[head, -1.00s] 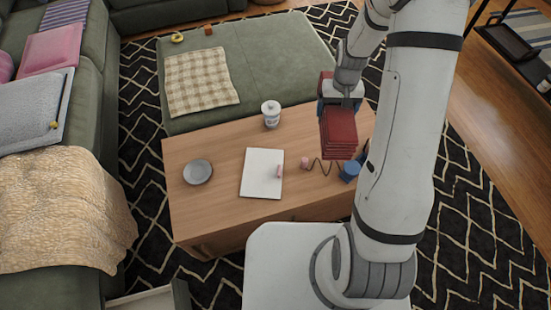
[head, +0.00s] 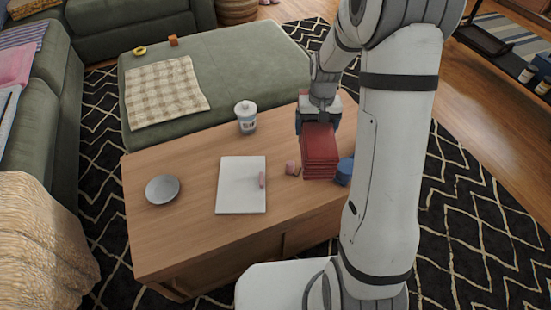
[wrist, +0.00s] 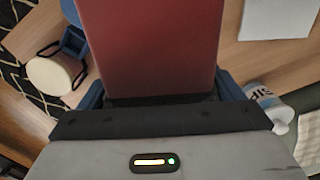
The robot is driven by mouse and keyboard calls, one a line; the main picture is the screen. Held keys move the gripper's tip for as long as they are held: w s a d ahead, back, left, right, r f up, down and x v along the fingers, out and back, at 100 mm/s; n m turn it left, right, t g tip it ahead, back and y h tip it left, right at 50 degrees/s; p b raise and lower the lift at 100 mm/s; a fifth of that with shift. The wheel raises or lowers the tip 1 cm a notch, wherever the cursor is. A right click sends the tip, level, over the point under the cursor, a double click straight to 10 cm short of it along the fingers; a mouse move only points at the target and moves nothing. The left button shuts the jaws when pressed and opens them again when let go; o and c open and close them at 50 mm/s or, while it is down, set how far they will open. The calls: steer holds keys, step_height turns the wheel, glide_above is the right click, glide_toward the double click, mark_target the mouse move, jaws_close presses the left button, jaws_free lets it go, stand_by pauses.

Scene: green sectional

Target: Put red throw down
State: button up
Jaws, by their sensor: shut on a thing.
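The red throw (head: 320,152) is a folded, layered stack at the right part of the wooden coffee table (head: 195,228). My gripper (head: 319,122) is shut on its far end, from above. In the wrist view the throw (wrist: 150,45) fills the space between the blue fingers and extends out of the top of the picture. Its lower edge appears close to the tabletop, but I cannot tell whether it touches. My gripper hides the held end.
A blue object (head: 345,172) sits just right of the throw, and a small pink object (head: 291,168) just left. A white board (head: 241,190), a grey plate (head: 162,190) and a white jar (head: 246,117) stand farther left. Bare wood lies between them.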

step_height(320, 180, down, 9)
steer(key=b, duration=0.3)
